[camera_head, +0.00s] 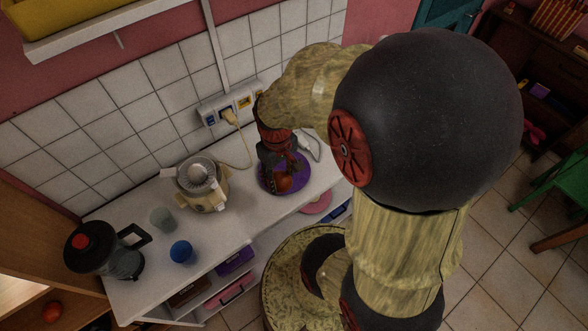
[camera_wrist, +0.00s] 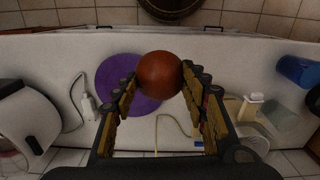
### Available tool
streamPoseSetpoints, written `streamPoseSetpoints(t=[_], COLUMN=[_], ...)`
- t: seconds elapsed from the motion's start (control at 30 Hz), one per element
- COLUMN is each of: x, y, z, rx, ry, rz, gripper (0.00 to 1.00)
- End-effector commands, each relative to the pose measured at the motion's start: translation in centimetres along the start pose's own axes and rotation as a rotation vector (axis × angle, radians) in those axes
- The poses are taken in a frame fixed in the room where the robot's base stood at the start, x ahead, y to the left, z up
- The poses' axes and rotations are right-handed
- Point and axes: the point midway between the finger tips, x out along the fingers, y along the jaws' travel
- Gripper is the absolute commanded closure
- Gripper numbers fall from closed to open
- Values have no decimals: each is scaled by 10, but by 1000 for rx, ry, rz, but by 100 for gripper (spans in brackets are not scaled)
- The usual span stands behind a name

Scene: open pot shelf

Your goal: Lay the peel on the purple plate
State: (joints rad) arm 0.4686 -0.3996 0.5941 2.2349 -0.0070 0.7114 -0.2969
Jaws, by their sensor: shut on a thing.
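A round orange-brown thing, which I take to be the peel (camera_wrist: 160,73), is between my gripper's fingertips (camera_wrist: 160,82). My gripper is shut on it. It also shows in the head view (camera_head: 283,183), below my gripper (camera_head: 280,172). The purple plate (camera_head: 303,172) lies flat on the white counter under my gripper, partly hidden by it. In the wrist view the purple plate (camera_wrist: 118,72) shows to the left of and behind the round thing, which overlaps its right part. I cannot tell whether the round thing touches the plate.
A cream juicer (camera_head: 205,190) stands left of the plate, with a clear glass (camera_head: 163,220), a blue cup (camera_head: 181,252) and a blender (camera_head: 118,263) further left. A white corded appliance (camera_head: 310,146) lies behind right. A pink plate (camera_head: 318,203) is on a lower shelf.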

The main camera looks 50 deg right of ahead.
Motion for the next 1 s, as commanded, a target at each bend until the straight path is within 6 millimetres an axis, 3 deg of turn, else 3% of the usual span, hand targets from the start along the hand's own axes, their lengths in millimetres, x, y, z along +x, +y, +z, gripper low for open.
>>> streamPoseSetpoints(t=[0.13, 0.23, 0.63, 0.8, 1.0], x=[7, 11, 51, 82, 99], y=[-6, -1, 49, 64, 73], z=[20, 14, -54, -74, -87], rx=[46, 70, 72, 71, 70], ry=[1, 0, -2, -2, 0], rz=[1, 1, 1, 1, 2], gripper=[78, 78, 78, 78, 78])
